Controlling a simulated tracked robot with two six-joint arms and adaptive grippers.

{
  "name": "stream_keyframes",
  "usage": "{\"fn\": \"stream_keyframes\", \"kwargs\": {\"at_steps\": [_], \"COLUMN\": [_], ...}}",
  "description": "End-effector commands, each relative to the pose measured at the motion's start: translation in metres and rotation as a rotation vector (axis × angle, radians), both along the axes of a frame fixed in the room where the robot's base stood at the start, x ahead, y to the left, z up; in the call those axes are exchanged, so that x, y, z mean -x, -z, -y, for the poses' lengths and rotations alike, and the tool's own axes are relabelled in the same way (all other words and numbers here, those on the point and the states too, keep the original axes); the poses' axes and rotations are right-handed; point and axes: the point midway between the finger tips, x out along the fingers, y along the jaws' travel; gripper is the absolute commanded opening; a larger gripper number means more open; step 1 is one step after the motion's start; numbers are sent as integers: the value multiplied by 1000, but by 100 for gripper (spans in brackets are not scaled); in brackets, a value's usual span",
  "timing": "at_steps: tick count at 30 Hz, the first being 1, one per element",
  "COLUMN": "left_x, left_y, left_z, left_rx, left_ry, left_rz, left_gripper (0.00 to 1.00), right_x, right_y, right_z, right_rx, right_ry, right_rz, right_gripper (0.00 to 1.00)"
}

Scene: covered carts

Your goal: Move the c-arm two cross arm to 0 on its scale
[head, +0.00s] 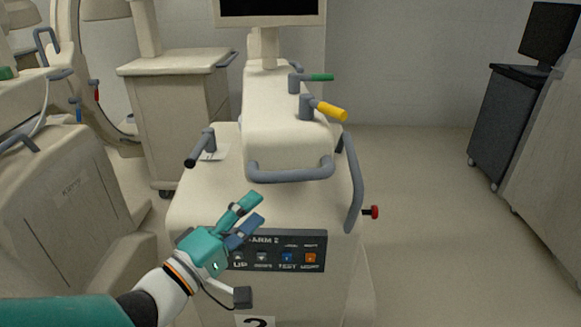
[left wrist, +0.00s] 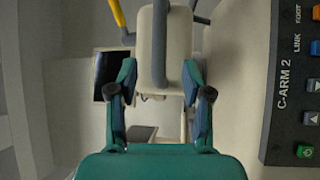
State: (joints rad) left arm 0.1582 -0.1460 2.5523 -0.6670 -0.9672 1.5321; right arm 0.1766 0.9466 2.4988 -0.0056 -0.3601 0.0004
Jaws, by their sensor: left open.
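The C-arm two cart (head: 205,200) stands in the middle of the head view, a cream body with a dark button panel (head: 278,250). The panel, marked C-ARM 2, also shows at the right of the left wrist view (left wrist: 288,90). A green-tipped lever (head: 318,77) and a yellow-tipped lever (head: 327,110) stick out from its upper column. A black-tipped lever (head: 200,148) is at its left, beside a small white label (head: 216,153). I cannot make out the cross arm or read any scale. My left gripper (head: 252,211) is open and empty, in front of the cart above the panel's left end.
A grey front rail (head: 290,173) and a side rail (head: 354,185) border the cart. A red knob (head: 374,212) juts out right. Another cream cart (head: 178,100) stands behind left, a covered cart (head: 75,185) at left. The floor right of the cart (head: 430,220) is clear.

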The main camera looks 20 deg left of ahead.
Motion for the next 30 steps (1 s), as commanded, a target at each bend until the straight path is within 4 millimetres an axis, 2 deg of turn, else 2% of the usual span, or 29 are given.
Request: {"fn": "stream_keyframes", "kwargs": {"at_steps": [1,18,30], "left_x": [-3,-32,-78], "left_y": [-3,-7,-12], "left_z": [1,12,29], "left_rx": [1,-1,-1], "left_ry": [1,0,0], "left_rz": [-3,-3,-1], "left_gripper": [50,50,50], "right_x": [0,0,0], "right_y": [-7,-42,-46], "right_z": [0,0,0], "right_rx": [0,0,0], "right_ry": [0,0,0], "right_rz": [0,0,0], "right_gripper": [40,40,40]}}
